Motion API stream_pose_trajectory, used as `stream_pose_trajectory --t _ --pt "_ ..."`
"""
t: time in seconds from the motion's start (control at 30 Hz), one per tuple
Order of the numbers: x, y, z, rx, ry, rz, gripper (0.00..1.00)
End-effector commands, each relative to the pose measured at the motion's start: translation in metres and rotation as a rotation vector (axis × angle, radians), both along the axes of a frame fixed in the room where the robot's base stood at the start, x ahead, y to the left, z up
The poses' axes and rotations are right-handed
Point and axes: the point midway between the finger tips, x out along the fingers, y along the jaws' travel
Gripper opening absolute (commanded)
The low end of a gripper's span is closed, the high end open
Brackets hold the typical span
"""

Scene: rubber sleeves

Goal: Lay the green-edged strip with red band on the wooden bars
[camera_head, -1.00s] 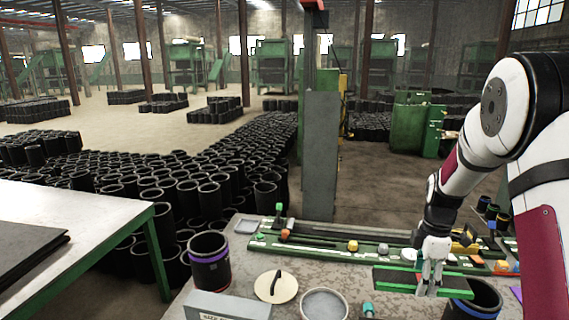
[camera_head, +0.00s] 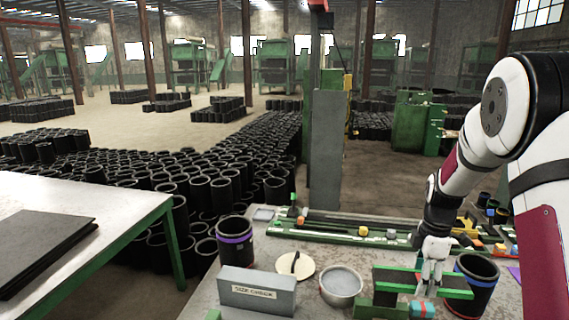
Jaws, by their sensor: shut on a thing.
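My gripper (camera_head: 433,277) is at the lower right in the head view, pointing down and shut on a dark strip with green edges (camera_head: 457,288). The strip lies roughly level and sticks out on both sides of the fingers. I cannot make out a red band on it; the fingers cover its middle. A green stand (camera_head: 383,299) shows below the strip's left part; I cannot tell whether they touch. A small red and teal piece (camera_head: 422,309) is below the gripper at the picture's edge. I cannot clearly make out wooden bars.
A dark sleeve with a blue-purple band (camera_head: 478,280) stands just right of the strip. A grey labelled box (camera_head: 257,292), a metal bowl (camera_head: 341,284), a pale disc (camera_head: 296,266) and a purple-banded sleeve (camera_head: 234,242) stand to the left. Green rails (camera_head: 340,238) lie behind.

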Motion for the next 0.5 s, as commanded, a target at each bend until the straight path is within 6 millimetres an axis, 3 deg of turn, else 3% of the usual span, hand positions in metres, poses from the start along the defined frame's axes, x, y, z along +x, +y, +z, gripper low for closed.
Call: stream_pose_trajectory --t 0.5 --pt "0.023 0.029 -0.030 0.003 0.001 -0.222 0.24"
